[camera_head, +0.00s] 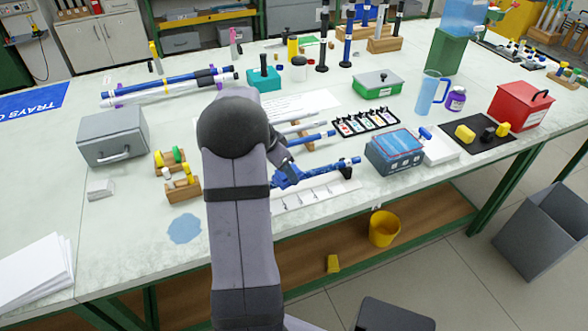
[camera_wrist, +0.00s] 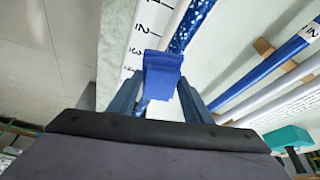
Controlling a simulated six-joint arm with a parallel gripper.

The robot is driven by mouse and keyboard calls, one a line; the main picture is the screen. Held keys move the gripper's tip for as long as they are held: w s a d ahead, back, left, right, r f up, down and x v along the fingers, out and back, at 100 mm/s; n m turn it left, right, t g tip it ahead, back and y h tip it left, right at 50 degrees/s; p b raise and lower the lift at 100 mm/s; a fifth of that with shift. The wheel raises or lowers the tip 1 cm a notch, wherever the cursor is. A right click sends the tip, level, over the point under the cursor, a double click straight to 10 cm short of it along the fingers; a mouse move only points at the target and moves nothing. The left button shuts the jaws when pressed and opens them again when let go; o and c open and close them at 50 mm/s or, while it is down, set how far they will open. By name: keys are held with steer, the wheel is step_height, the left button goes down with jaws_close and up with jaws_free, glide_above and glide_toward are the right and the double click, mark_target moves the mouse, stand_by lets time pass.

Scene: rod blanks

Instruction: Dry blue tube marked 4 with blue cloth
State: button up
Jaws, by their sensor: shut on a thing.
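A dark blue cloth (camera_wrist: 163,75) is folded between the fingers of my gripper (camera_wrist: 160,98) in the wrist view. My gripper, shut on this cloth, hangs over the front part of the bench. In the head view my gripper (camera_head: 284,172) is largely hidden by my arm. A blue tube with pale specks (camera_wrist: 192,24) passes beneath the cloth; it also shows in the head view (camera_head: 335,167). The cloth overlaps the tube, but I cannot tell whether they touch. No mark 4 is readable on the tube. A numbered white strip (camera_wrist: 140,45) lies beside it.
A dark post (camera_head: 346,173) stands at the tube's right end. Other rods (camera_wrist: 275,65) lie to the right in the wrist view. A blue-grey box (camera_head: 394,152) and a tray of small cards (camera_head: 365,122) stand nearby. The bench's front edge is close.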

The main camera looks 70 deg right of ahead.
mark_target(326, 167)
steer(key=shift+w+a, duration=2.05)
steer(key=shift+s+d+p, duration=4.2)
steer(key=shift+s+d, duration=2.15)
steer(key=shift+w+a+b, duration=0.35)
steer(key=shift+w+a, duration=5.95)
steer(key=shift+a, duration=0.05)
steer(key=shift+s+d+f, duration=0.15)
steer(key=shift+s+d, duration=6.15)
steer(key=shift+d, duration=0.05)
steer(key=shift+w+a+b, duration=3.95)
steer(key=shift+w+a, duration=2.3)
steer(key=shift+w+a+r, duration=0.15)
steer(key=shift+r, duration=0.15)
step_height(326, 167, up, 8)
steer(key=p, duration=0.4)
steer(key=shift+p, duration=0.3)
